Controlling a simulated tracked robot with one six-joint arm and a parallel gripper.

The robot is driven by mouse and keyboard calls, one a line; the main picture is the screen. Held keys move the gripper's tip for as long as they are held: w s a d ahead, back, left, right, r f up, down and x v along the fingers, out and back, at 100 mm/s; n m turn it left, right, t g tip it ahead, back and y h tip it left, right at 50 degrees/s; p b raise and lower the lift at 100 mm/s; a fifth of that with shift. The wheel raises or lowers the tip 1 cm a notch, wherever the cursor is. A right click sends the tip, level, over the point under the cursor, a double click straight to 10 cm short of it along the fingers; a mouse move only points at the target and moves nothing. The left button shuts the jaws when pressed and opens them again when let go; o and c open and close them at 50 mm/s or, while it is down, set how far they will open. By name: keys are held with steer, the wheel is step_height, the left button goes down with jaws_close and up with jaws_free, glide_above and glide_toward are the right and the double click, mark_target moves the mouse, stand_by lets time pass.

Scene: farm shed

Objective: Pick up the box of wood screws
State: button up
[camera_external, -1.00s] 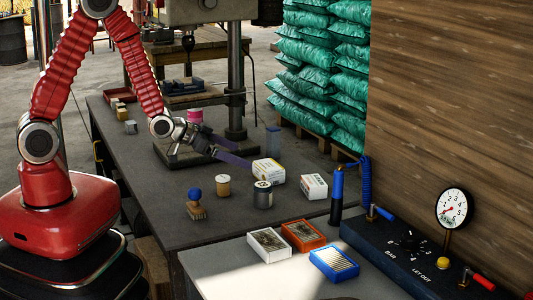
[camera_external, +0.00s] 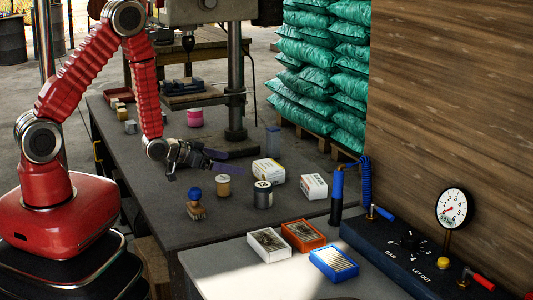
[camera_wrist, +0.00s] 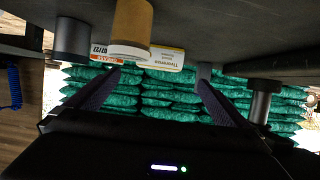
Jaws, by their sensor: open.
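Two small white boxes stand on the dark bench. The nearer one to my gripper has yellow markings (camera_external: 268,171) and shows upside down in the wrist view (camera_wrist: 168,58); its small print is hard to read. The other white box (camera_external: 314,187), further right, has an orange-red band in the wrist view (camera_wrist: 104,50). I cannot tell surely which holds wood screws. My gripper (camera_external: 236,163) is open and empty, low over the bench, left of the yellow-marked box and apart from it. Its fingers (camera_wrist: 157,82) point toward that box.
A tan tin (camera_external: 223,186) and a dark tin (camera_external: 263,196) stand close in front of the yellow-marked box. A brush with a blue knob (camera_external: 195,198) is nearby. The drill press column (camera_external: 236,110) rises behind my gripper. Several small trays (camera_external: 268,258) lie at front.

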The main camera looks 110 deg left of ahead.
mark_target(259, 169)
steer(key=x, duration=0.7)
steer(key=shift+w+a, duration=0.2)
steer(key=shift+w, duration=0.1)
steer(key=shift+x, duration=2.6)
steer(key=shift+f, duration=0.1)
steer(key=shift+d, duration=0.1)
steer(key=shift+c, duration=0.5)
steer(key=c, duration=1.3)
steer(key=shift+o, duration=0.2)
steer(key=shift+r, duration=5.05)
